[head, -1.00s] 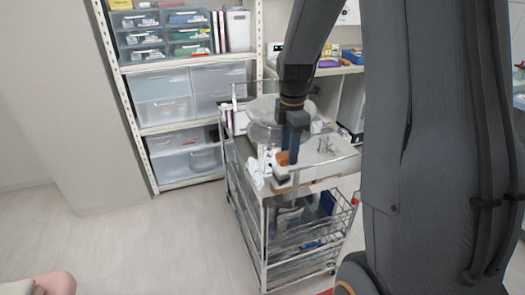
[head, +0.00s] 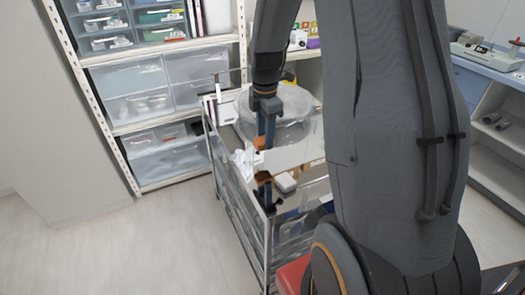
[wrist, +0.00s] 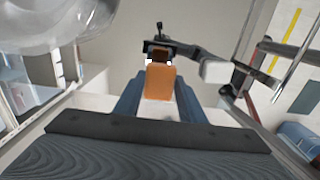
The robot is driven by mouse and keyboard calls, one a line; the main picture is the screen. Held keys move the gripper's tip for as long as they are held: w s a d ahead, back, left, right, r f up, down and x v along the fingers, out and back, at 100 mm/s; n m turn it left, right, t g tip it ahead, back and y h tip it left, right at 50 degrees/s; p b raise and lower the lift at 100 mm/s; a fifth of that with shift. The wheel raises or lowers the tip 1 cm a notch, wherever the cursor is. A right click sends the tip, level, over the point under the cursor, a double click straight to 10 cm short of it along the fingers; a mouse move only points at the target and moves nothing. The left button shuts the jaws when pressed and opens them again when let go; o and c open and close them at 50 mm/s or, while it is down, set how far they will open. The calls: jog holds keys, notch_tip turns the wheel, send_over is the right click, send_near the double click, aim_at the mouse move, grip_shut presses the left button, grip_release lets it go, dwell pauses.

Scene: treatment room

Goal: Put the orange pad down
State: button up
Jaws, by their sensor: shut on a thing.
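The orange pad (wrist: 160,82) is a small flat block between the two blue-grey fingers of my gripper (wrist: 158,100) in the wrist view. My gripper is shut on it. In the head view my gripper (head: 265,135) points down over the top of the metal trolley (head: 300,153), with the pad (head: 260,143) at its fingertips. A second orange and blue patch below it looks like a reflection in the shiny trolley. The pad seems to be above the surface; I cannot tell how high.
A clear round dome (head: 290,104) stands close behind my gripper. White crumpled cloth (head: 245,162) lies at the trolley's left edge. A small white block (head: 285,182) is near the front. Shelves with clear drawers (head: 133,83) stand behind. My arm hides the trolley's right side.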

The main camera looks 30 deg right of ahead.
jog(key=shift+f+p, duration=0.7)
jog(key=shift+f, duration=2.55)
jog(key=shift+f, duration=0.15)
jog(key=o, duration=1.2)
